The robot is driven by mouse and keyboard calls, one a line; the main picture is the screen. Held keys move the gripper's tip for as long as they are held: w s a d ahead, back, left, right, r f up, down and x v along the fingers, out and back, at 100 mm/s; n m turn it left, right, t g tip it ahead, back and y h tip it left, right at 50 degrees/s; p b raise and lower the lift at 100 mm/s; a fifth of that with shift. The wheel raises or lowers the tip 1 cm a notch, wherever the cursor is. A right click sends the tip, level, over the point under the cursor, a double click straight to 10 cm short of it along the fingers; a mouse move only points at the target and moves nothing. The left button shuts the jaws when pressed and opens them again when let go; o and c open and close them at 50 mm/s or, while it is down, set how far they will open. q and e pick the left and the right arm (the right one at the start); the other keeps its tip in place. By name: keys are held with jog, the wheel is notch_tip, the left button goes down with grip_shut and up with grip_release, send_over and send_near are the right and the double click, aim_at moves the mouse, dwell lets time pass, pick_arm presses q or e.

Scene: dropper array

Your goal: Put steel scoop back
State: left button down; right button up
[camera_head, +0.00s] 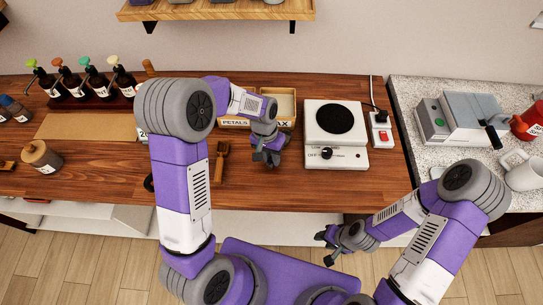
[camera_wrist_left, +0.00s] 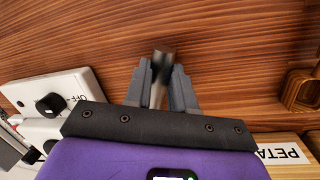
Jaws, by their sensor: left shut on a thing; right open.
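My left gripper (camera_head: 268,158) is low over the wooden table, between the wooden scoop and the hot plate, in front of the labelled boxes. In the left wrist view the gripper (camera_wrist_left: 162,88) is shut on a slim metallic handle, which I take to be the steel scoop (camera_wrist_left: 160,68). Its dark rounded end shows between the fingertips; the rest is hidden by the gripper. The scoop cannot be made out in the head view. My right gripper (camera_head: 328,244) is open and empty, in front of the table edge.
A box labelled PETALS (camera_head: 235,123) and a wax box (camera_head: 285,122) stand behind the left gripper. A wooden scoop (camera_head: 221,160) lies left of it. A white hot plate (camera_head: 346,158) stands right. Pump bottles (camera_head: 72,82) stand back left. The table front right of the gripper is clear.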

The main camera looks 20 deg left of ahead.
pick_arm(q)
jog(key=shift+f, duration=0.1)
jog(key=c, duration=1.4)
grip_release()
jog(key=shift+f, duration=0.1)
jog(key=o, duration=0.5)
jog(key=shift+c, duration=0.2)
jog(key=shift+r, duration=0.2)
notch_tip(320, 180, up, 12)
jog(key=w+a+p, duration=0.1)
jog(key=a, duration=0.1)
jog(key=shift+p, duration=0.4)
